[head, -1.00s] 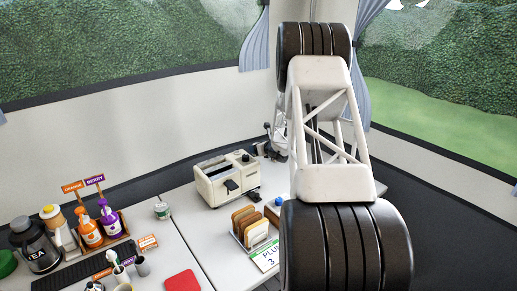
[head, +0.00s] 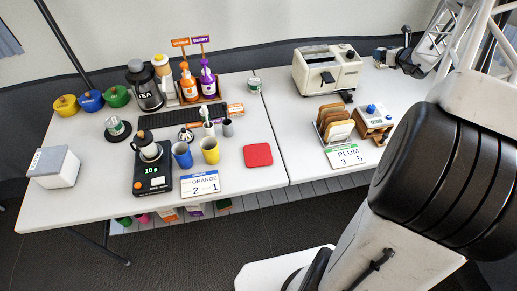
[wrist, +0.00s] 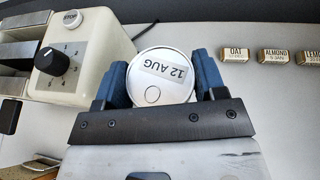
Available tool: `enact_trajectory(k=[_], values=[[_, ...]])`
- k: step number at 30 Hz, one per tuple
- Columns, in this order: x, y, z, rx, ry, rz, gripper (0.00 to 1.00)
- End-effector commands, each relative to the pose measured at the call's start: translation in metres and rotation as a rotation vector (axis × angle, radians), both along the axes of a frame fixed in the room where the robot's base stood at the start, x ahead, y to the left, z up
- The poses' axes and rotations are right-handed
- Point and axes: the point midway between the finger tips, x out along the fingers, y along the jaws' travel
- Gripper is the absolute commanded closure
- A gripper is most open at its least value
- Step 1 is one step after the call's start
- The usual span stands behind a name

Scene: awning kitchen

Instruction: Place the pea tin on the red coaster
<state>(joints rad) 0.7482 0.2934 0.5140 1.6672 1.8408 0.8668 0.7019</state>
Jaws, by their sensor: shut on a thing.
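My gripper (wrist: 162,76) is shut on a tin (wrist: 158,92), with one blue finger on each side of it. The tin's pale round lid reads "12 AUG"; its side label is hidden, so I cannot read what it holds. In the head view my gripper (head: 381,56) is small, just right of the toaster, at the far right of the tables. The red coaster (head: 258,155) lies bare near the front edge of the left table, well left of my gripper. Other tins stand at the back (head: 254,85) and on a dark round coaster (head: 115,127).
The cream toaster (head: 326,71) stands beside my gripper and shows at left in the wrist view.

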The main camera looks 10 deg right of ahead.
Motion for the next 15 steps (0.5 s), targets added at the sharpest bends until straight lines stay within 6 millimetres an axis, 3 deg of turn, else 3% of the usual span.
enact_trajectory(k=[6,15], values=[[-0.058,-0.006,0.012,-0.001,0.000,0.100,0.63],[-0.115,0.007,0.019,0.000,0.000,0.233,0.63]])
